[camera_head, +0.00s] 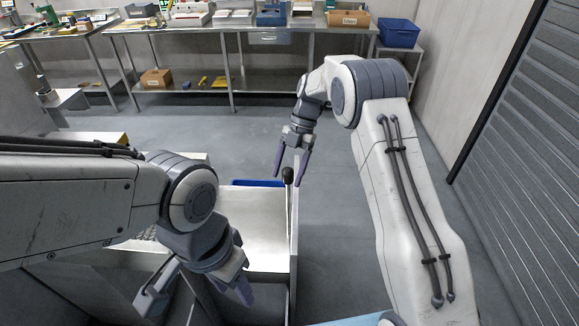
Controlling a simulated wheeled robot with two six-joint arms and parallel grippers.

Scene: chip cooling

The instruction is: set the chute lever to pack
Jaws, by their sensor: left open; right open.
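The chute lever (288,205) is a thin upright rod with a black knob on top, standing at the right edge of the metal chute (253,215). My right gripper (290,170) is open, its purple-grey fingers pointing down. The knob shows between its fingertips in the picture; I cannot tell whether they touch it. My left gripper (198,297) is open and empty, low at the near left side of the chute. No lever position labels are readable.
A blue bin (258,183) shows behind the chute's far end. Open grey floor (215,130) lies beyond. A long metal bench (230,27) with boxes and trays runs along the back wall. A shutter (525,130) is on the right.

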